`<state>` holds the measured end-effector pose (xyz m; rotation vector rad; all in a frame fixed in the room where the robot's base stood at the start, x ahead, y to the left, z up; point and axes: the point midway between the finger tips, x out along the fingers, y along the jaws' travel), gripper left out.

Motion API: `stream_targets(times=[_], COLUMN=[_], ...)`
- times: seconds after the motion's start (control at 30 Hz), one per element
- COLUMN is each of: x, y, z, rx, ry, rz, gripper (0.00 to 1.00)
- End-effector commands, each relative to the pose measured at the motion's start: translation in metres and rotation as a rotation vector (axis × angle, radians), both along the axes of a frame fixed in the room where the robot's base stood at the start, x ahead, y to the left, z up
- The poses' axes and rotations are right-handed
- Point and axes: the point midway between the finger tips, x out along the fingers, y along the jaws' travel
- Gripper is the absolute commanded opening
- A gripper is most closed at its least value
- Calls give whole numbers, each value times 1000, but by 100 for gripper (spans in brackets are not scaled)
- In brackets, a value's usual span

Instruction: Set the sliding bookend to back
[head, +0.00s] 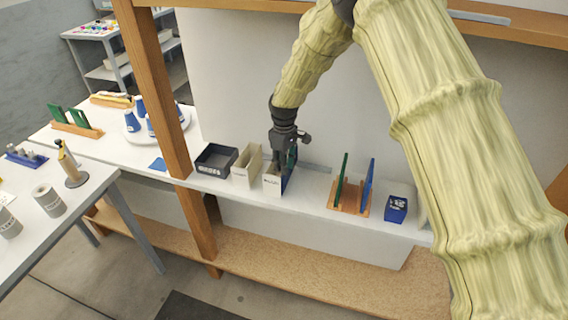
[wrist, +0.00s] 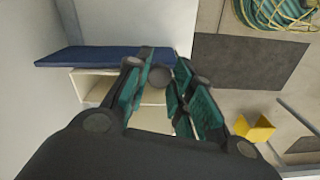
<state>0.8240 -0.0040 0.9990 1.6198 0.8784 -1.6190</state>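My gripper (head: 284,152) is pointed down at a cream box (head: 271,182) on the shelf, with a blue panel (head: 288,180) upright at the box's right side. In the wrist view my two green-padded fingers (wrist: 160,98) stand apart with a gap between them. The cream box (wrist: 88,88) and the blue panel (wrist: 100,56) show beyond them. I see nothing held; whether a finger touches the box is unclear. A wooden rack (head: 340,199) to the right holds a green upright panel (head: 341,181) and a blue one (head: 366,186). Which piece is the sliding bookend is not clear.
A second cream box (head: 246,166) and a dark tray (head: 215,161) stand to the left. A small blue box (head: 396,209) is at the right. A wooden post (head: 158,90) rises at the shelf's left. Another rack with green panels (head: 72,118) is farther left.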

Motion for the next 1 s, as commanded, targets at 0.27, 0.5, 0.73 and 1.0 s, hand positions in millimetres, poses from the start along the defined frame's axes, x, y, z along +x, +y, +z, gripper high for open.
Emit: stream_targets(times=[0.27,0.5,0.73,1.0], x=[0,-9,-23,-27], y=[-5,-48,-88,-100], z=[0,-1,0,0], rx=[1,1,1,-1], ry=[-1,3,2,1], rz=[-2,-4,-3,0], gripper=[0,0,0,0])
